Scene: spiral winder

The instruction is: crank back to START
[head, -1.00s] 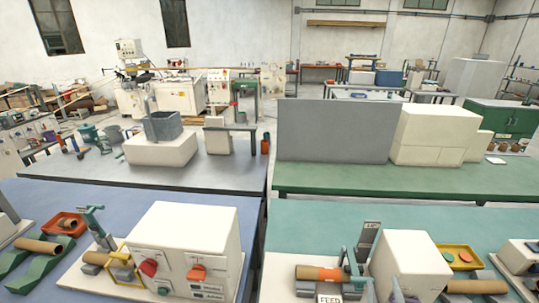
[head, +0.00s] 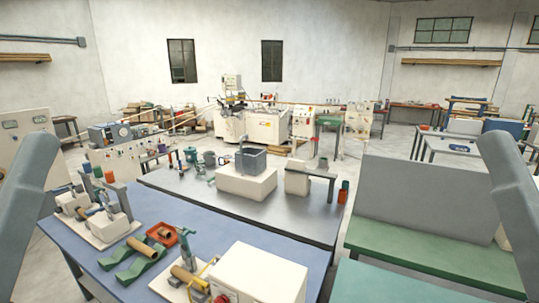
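A white box-shaped machine (head: 265,268) stands at the front of the blue table, cut by the bottom edge of the head view. A brown tube (head: 184,274), a grey-green upright lever (head: 188,244) and a yellow guard (head: 209,268) are at its left side. A red knob (head: 224,297) just shows on its front at the bottom edge. I cannot make out a crank or a START mark. Grey links of my arms show at the left and right edges. Neither of my grippers is in view.
On the blue table (head: 215,222), a green stand (head: 130,272) carries a brown tube (head: 141,246) beside a red tray (head: 185,231). A smaller device on a white base (head: 100,237) stands farther left. Behind are a grey table (head: 310,229) and a green table (head: 425,257).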

